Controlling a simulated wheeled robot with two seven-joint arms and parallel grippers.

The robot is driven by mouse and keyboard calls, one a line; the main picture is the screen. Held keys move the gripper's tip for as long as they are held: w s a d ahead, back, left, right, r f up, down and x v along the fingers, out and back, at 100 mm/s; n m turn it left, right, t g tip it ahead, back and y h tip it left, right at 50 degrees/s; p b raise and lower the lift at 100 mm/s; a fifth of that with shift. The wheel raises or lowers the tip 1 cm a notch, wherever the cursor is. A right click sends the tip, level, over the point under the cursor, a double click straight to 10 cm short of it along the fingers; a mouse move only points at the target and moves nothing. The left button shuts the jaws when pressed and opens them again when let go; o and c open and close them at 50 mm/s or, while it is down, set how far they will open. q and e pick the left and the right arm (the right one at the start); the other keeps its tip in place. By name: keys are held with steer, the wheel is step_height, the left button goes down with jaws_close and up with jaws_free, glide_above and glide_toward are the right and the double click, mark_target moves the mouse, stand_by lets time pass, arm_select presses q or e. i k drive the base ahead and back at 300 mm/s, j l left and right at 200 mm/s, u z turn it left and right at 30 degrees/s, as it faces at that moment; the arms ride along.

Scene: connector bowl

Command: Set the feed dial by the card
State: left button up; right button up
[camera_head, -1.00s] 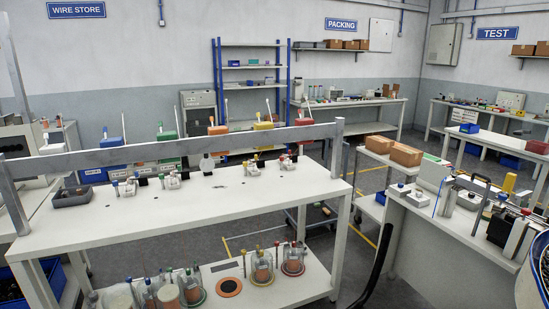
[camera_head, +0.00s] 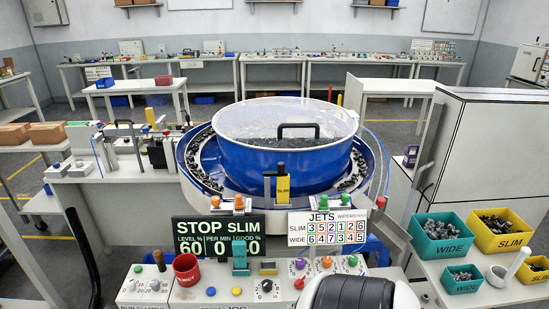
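A white card (camera_head: 327,227) headed JETS and WIPERS stands behind the console at centre right, with SLIM and WIDE rows of coloured digits. A black-knobbed dial (camera_head: 266,287) with marks around it sits on the console (camera_head: 225,293); I cannot read its name or setting. Purple (camera_head: 300,264), orange (camera_head: 326,262) and green (camera_head: 352,261) knobs sit to its right. Two smaller dials (camera_head: 130,286) are on a white box at the left. I cannot tell which is the feed dial. Neither gripper is in view.
A blue bowl (camera_head: 283,165) stands behind. A red cup (camera_head: 187,270) is on the console. Teal (camera_head: 440,245) and yellow bins of parts stand right. A dark ribbed form (camera_head: 352,290) hides the console's lower right.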

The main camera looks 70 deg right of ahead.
mark_target(266, 284)
steer(key=z, duration=2.05)
